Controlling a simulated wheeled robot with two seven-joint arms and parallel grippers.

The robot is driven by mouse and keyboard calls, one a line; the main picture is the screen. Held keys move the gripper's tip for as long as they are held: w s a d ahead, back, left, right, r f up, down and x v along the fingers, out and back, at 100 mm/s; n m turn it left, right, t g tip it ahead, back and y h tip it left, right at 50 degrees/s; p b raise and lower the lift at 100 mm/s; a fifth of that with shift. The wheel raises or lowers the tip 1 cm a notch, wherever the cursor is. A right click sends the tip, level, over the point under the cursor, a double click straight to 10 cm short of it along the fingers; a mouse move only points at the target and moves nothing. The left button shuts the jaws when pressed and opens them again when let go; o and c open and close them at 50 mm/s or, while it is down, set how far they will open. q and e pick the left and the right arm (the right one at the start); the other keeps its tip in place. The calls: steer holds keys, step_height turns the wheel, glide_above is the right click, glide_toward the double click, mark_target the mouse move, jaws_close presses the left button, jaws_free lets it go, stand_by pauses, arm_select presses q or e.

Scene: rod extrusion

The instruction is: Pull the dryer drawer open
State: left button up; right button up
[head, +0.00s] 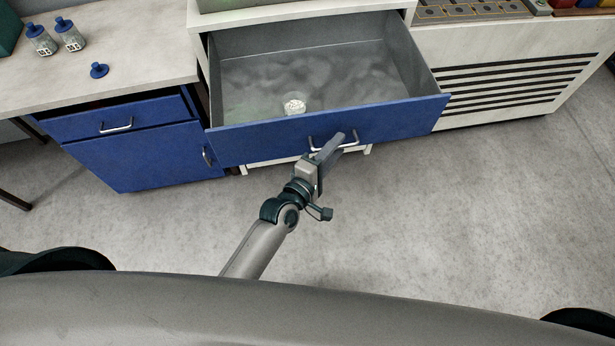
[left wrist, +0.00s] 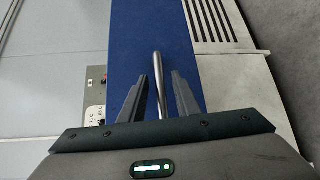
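The dryer drawer (head: 260,138) has a blue front and a grey metal inside, and it stands well out from its white cabinet in the head view. Its metal handle (head: 347,144) is on the front; the handle bar also shows in the left wrist view (left wrist: 158,80). My left gripper (head: 332,148) is at this handle. In the left wrist view its two fingers stand on either side of the bar, with a gap visible on each side. The gripper looks open around the handle. My right gripper is not in view.
A small clear dish with white contents (head: 294,104) sits inside the drawer. At left, a counter (head: 140,50) holds two blue-capped jars (head: 55,37) and a loose blue cap (head: 99,70), above a blue cupboard (head: 140,160). A vented white unit (head: 510,80) stands at right. The floor in front is clear.

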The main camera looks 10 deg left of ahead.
arm_select(q)
steer(key=b+v, duration=0.3)
steer(key=v, duration=1.3)
steer(key=shift+s+b, duration=0.2)
steer(key=shift+b, duration=0.1)
steer(key=shift+f, duration=0.1)
steer(key=s+a+f+m+g+y, duration=0.2)
steer(key=s+a+f+m, duration=0.1)
steer(key=f, duration=1)
steer(key=s+a+f+m+g+y, duration=0.1)
steer(key=s+a+f+m+g, duration=0.2)
steer(key=f, duration=0.9)
steer(key=s+a+f+m+g+y, duration=0.2)
steer(key=s+a+f+m, duration=0.1)
steer(key=f, duration=1)
steer(key=s+a+f+m+g+y, duration=0.1)
steer(key=s+a+f+m+g, duration=0.2)
steer(key=s+f, duration=0.6)
steer(key=s+a+f+m+g+y+b, duration=0.1)
steer(key=s+a+f+m+g, duration=0.2)
steer(key=s+a+f, duration=0.4)
steer(key=s+f+m, duration=0.1)
steer(key=s+f, duration=0.1)
steer(key=s, duration=0.7)
steer(key=shift+m+y, duration=0.3)
steer(key=shift+m, duration=0.1)
